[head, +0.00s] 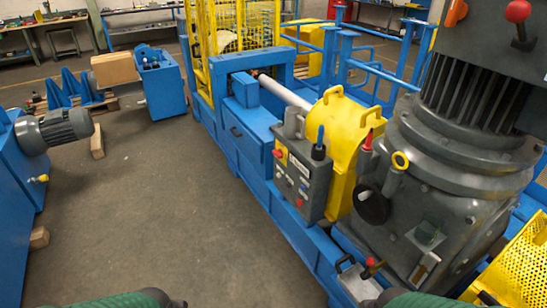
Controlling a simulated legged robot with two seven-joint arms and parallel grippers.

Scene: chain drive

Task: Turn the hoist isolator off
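No part carries a readable label naming it the hoist isolator, so I cannot tell which control it is. A grey control panel (306,181) with small knobs, a red button and a blue-tipped lever stands on the blue machine's near side. A black round knob (371,206) sits to its right, below a red-tipped lever (368,141). A red ball-topped lever (518,12) shows at the top right on a dark grey housing. Dark green parts of my two arms show at the bottom edge. Neither gripper's fingers are in view.
The blue machine frame (245,150) with a yellow guard (350,130) and a large grey motor (450,180) fills the right. A yellow perforated guard (515,265) is at the lower right. A blue machine with a grey motor (55,130) stands left. The floor (150,220) between is clear.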

